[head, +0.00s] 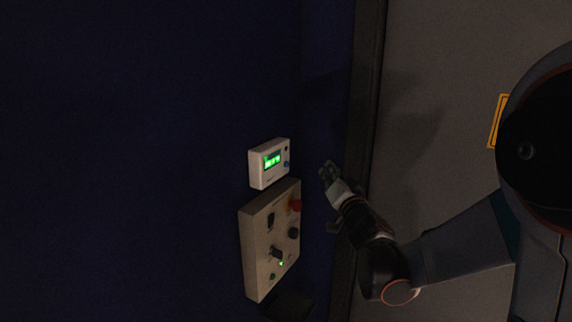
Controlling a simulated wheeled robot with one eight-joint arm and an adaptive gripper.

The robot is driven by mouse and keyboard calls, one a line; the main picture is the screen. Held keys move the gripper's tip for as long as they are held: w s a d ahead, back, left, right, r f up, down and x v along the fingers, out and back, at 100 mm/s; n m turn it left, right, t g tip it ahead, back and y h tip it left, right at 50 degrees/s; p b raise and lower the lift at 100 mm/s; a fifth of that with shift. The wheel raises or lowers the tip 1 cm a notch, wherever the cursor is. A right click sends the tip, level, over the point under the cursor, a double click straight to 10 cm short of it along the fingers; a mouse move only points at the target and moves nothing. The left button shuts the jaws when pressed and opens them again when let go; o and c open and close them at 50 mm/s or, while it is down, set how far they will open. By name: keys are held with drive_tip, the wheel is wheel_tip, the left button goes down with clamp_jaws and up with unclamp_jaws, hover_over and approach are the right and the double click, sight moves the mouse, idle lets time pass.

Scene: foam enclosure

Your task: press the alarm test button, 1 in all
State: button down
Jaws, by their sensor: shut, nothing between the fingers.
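A small white box with a lit green display (272,160) is mounted on the dark blue wall. It has a blue button (286,164) and a dark button (286,149) on its right side. Below it is a larger beige control panel (257,245) with a red button (296,205), dark knobs and switches, and a small green light (281,263). Labels are too small to read, so I cannot tell which one is the alarm test button. My gripper (328,171) is shut and empty, to the right of the white box, and appears apart from it.
A dark vertical edge (366,70) runs between the blue wall and a grey surface on the right. A yellow label (498,121) is on the grey surface. A dark object (287,305) sits below the panel. The blue wall to the left is clear.

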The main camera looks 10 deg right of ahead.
sight(287, 164)
drive_tip(key=w+a, duration=0.6)
idle(0.6)
drive_tip(key=shift+w+a, duration=0.15)
idle(1.2)
drive_tip(key=shift+w+a, duration=0.25)
drive_tip(key=shift+w+a, duration=0.25)
idle(0.9)
drive_tip(key=shift+s+d, duration=0.55)
idle(0.4)
